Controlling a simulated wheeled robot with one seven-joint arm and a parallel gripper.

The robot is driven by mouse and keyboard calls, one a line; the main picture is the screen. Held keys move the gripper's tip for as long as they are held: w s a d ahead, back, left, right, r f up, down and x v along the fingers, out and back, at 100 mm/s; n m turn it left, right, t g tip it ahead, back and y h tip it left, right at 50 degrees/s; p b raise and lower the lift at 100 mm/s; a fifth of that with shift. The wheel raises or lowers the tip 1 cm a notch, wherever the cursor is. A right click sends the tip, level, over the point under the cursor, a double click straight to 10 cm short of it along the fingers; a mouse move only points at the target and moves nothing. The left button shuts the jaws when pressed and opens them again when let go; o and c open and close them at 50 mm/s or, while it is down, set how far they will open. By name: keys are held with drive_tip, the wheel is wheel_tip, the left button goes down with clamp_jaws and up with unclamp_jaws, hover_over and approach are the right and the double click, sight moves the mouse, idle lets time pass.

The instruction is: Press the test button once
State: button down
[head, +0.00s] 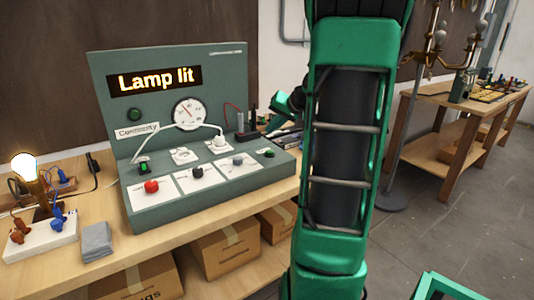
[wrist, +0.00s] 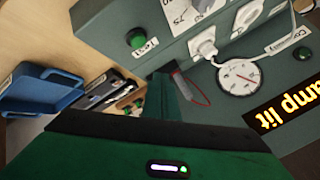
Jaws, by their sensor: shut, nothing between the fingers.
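The grey-green test console (head: 118,80) stands on the bench, its display (head: 154,80) reading "Lamp lit". A small green button (head: 269,153) sits at the right end of its sloped front. My gripper (head: 284,104) is partly hidden behind my arm, right of the console's upright panel. In the wrist view my gripper (wrist: 162,80) is shut and empty, apart from the button.
A blue tray (wrist: 42,88) shows in the wrist view. A second bench (head: 450,105) stands at right.

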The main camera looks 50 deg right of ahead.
sight(272, 152)
drive_tip(key=shift+f, duration=2.65)
drive_tip(key=shift+f, duration=0.1)
drive_tip(key=shift+f, duration=0.3)
drive_tip(key=shift+f, duration=0.4)
idle(0.6)
idle(0.4)
drive_tip(key=shift+r, duration=0.85)
drive_tip(key=shift+r, duration=2.5)
